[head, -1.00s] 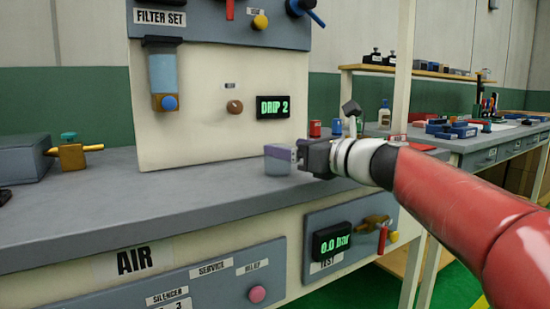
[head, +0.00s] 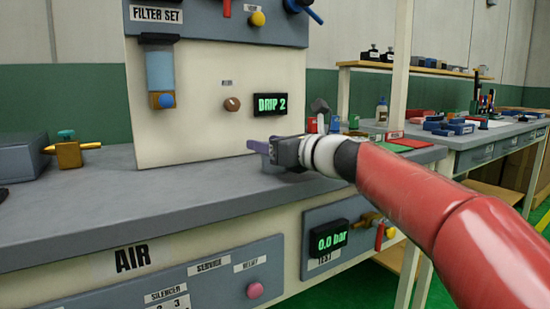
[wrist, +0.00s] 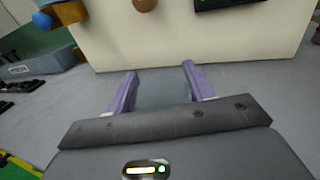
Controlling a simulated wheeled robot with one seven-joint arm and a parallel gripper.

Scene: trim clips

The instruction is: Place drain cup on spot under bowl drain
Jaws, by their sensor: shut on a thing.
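My gripper (head: 258,147) is at the end of the red arm, above the bench in front of the white panel. In the wrist view its two purple fingers (wrist: 156,83) stand apart, shut on the drain cup (wrist: 160,94), which shows only as a faint grey see-through shape between them. In the head view I cannot make the cup out clearly. The clear blue filter bowl (head: 160,71) hangs on the panel, left of my gripper, with a blue drain knob (head: 166,101) at its bottom. I cannot see a marked spot on the bench below it.
The grey bench top (head: 130,205) is clear below the bowl and to the left of my gripper. A brass fitting (head: 68,155) and a grey box (head: 20,157) stand at the far left. The white panel (head: 205,135) rises close behind my gripper.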

